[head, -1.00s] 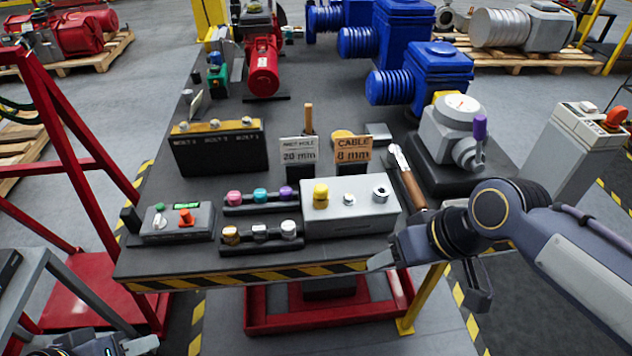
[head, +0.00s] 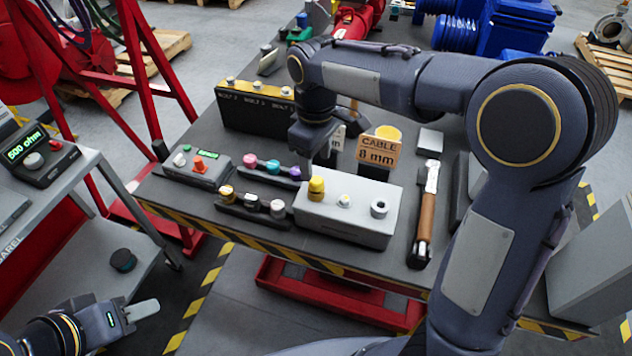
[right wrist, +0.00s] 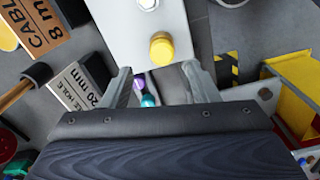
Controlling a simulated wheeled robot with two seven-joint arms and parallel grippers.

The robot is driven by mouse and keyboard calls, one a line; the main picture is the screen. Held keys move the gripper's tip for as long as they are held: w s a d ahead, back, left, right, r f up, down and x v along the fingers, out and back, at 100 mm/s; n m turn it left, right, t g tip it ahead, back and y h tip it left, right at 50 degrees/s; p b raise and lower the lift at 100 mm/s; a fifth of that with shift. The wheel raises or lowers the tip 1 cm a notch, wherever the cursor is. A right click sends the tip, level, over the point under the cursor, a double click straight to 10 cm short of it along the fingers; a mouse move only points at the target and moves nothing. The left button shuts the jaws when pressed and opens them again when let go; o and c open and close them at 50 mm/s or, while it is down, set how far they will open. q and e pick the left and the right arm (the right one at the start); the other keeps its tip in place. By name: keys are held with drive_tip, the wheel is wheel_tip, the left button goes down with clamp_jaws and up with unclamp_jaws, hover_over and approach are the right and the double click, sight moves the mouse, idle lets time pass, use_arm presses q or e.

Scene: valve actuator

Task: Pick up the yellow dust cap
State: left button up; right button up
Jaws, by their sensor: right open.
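The yellow dust cap (head: 317,188) sits upright at the left end of the top of a light grey box (head: 345,228) on the dark table. In the right wrist view the cap (right wrist: 161,50) lies just beyond my fingertips, roughly centred between them. My right gripper (right wrist: 160,80) is open and empty; in the head view the gripper (head: 321,164) is above and just behind the cap, its fingers partly hidden by the wrist. My left gripper (head: 135,313) is low at the left, away from the table; its jaw opening is unclear.
A silver knob (head: 344,201) and a socket (head: 379,208) share the box top. The cable sign (head: 377,150) stands close behind the box. Coloured caps (head: 272,167) sit in racks to the left, and a wooden-handled tool (head: 426,215) lies to the right.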

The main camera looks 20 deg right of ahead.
sight(316, 179)
wheel_tip(316, 179, down, 5)
drive_tip(key=shift+s+f, duration=0.1)
drive_tip(key=shift+s, duration=0.05)
drive_tip(key=shift+c, duration=0.4)
clamp_jaws()
